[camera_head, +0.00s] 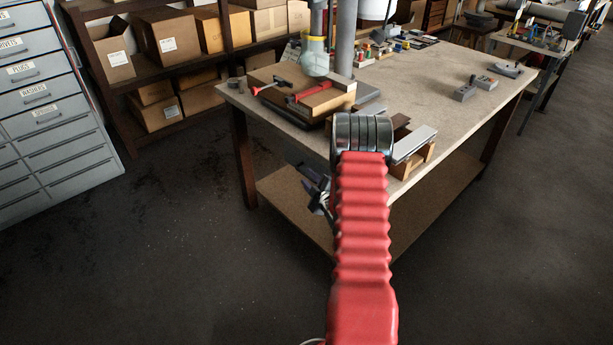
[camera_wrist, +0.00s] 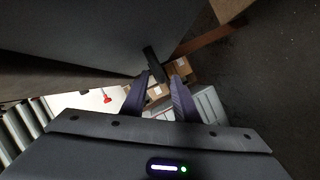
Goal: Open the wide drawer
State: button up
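In the wrist view a broad dark grey panel (camera_wrist: 85,30) fills the upper left, with a short dark bar handle (camera_wrist: 152,60) on it. It looks like a drawer front below the bench top; I cannot tell whether it is the wide drawer. My gripper (camera_wrist: 161,75) has its two purple-grey fingers apart, with the handle's end near or between the tips. I cannot tell whether they touch it. In the head view my gripper (camera_head: 317,190) is partly hidden behind my red arm, beside the bench edge. The panel is not clear there.
The workbench (camera_head: 440,80) carries a drill press, a red clamp (camera_head: 309,92) and small tools. A grey drawer cabinet (camera_head: 50,120) with labelled drawers stands at the left, all looking shut. Shelves with cardboard boxes (camera_head: 168,38) are behind. The floor (camera_head: 180,230) is open at the front left.

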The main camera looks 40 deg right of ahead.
aim_at(306, 174)
jog(key=shift+x, duration=1.55)
jog(key=shift+c, duration=0.5)
grip_shut()
jog(key=shift+s+d, duration=0.1)
